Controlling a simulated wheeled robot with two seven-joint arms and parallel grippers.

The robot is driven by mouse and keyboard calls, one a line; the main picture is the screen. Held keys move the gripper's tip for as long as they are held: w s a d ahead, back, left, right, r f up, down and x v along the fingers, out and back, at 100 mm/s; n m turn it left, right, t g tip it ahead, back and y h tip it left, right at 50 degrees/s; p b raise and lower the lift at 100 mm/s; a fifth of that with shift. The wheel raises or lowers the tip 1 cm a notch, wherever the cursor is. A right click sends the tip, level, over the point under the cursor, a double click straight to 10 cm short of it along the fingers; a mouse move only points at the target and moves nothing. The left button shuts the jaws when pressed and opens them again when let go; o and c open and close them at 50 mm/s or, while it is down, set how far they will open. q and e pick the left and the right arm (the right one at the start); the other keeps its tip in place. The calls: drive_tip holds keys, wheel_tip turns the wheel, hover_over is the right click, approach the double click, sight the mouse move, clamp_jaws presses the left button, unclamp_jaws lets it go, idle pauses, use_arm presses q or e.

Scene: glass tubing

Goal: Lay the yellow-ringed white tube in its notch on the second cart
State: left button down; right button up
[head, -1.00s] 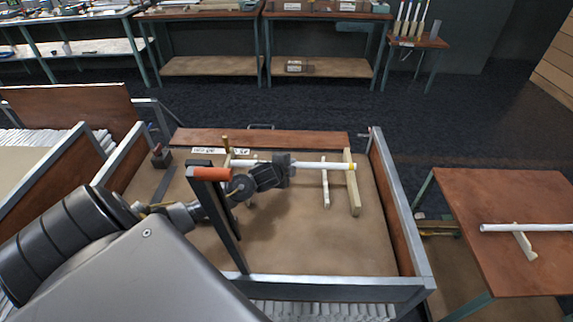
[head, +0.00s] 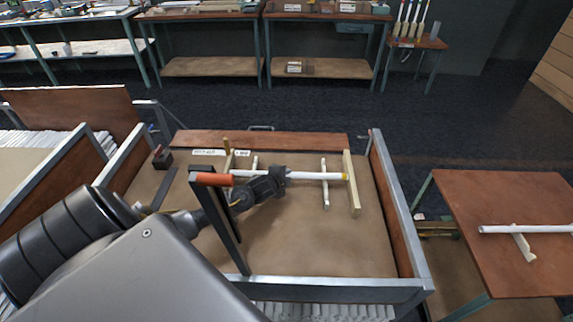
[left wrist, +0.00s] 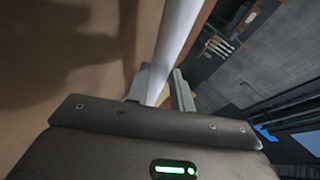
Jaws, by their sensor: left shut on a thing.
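The white tube (head: 318,176) lies across the cart bed (head: 290,235), with its yellow ring (head: 344,176) at the right end. My left gripper (head: 278,177) is shut on it near the middle. In the left wrist view the tube (left wrist: 174,45) runs between the fingers of my left gripper (left wrist: 163,88). Pale wooden strips (head: 325,196) cross under or beside the tube, and its ringed end is by a thicker wooden bar (head: 352,190). I cannot tell whether it rests in a notch or hangs just above. My right gripper is out of view.
The cart's metal rail (head: 400,200) bounds the bed on the right. A side table (head: 510,215) at right holds another white tube (head: 530,229). The front of the bed is clear.

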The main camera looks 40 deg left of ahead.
use_arm(q)
drive_tip(key=shift+f, duration=0.45)
drive_tip(key=c, duration=1.2)
unclamp_jaws()
drive_tip(key=shift+c, duration=0.2)
drive_tip(key=shift+r, duration=0.3)
drive_tip(key=v, duration=1.2)
drive_tip(key=shift+r, duration=0.25)
